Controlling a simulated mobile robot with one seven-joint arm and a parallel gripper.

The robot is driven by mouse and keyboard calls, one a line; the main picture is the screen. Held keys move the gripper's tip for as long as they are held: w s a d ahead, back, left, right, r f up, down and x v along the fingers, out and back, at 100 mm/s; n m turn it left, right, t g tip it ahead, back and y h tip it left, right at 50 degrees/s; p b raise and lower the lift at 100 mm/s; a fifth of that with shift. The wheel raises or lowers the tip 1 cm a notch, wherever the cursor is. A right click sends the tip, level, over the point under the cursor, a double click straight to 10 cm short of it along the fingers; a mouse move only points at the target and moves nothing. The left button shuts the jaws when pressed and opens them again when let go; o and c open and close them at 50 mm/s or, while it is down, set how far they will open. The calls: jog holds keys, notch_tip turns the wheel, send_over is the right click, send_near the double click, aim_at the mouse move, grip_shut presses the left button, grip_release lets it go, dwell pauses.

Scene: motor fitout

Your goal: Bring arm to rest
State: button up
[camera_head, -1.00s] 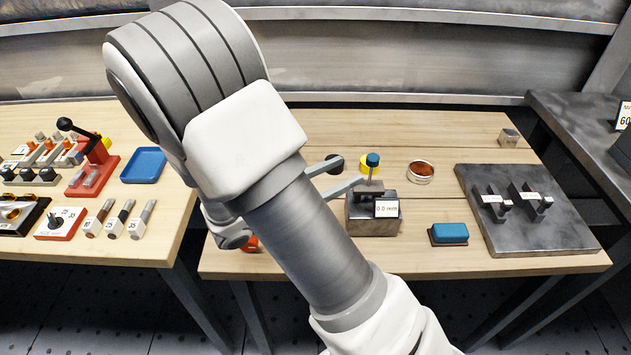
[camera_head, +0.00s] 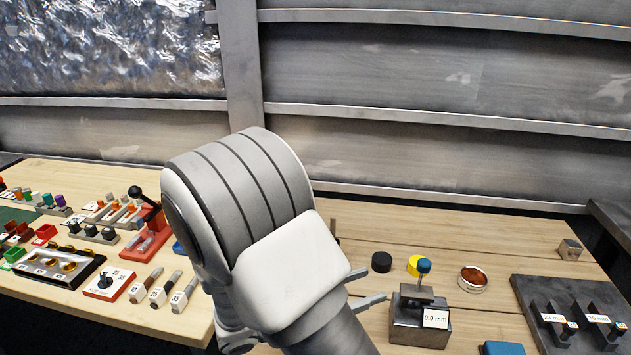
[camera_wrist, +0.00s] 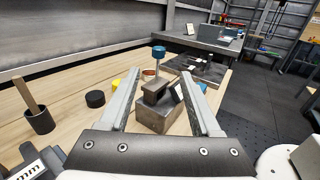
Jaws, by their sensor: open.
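My gripper (camera_head: 372,287) is open and empty, with its two fingers pointing right toward a grey metal gauge block (camera_head: 420,330). The block carries a blue-topped post and a "0.0 mm" label. In the wrist view the open fingers (camera_wrist: 160,76) spread on either side of the gauge (camera_wrist: 158,116), which stands on the wooden table beyond them. My arm covers part of the table in the head view.
A black round piece (camera_head: 381,262), a yellow piece (camera_head: 414,265) and a copper-coloured dish (camera_head: 473,279) lie behind the gauge. A dark plate (camera_head: 540,290) with labelled blocks is at right. A red lever press (camera_head: 146,235) stands on the left table. A dark cup with a stick (camera_wrist: 39,120) shows in the wrist view.

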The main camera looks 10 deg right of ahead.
jog(key=s+d+r+m+g+y+p, duration=0.1)
jog(key=s+d+r+m+g+y, duration=0.2)
jog(key=s+m+y, duration=0.25)
jog(key=s+d+r+m+g+y+p, duration=0.2)
jog(key=s+d+r+m+g+y, duration=0.15)
jog(key=s+m, duration=0.2)
jog(key=s+a+r+m+t+y+p, duration=0.2)
jog(key=a+r+m+t+y, duration=0.3)
jog(key=r+m, duration=0.5)
jog(key=t+y+p, duration=0.1)
jog(key=t+y, duration=0.1)
jog(key=y, duration=0.1)
jog(key=shift+s+a+r, duration=0.2)
jog(key=shift+s+r, duration=0.05)
jog(key=shift+r, duration=0.15)
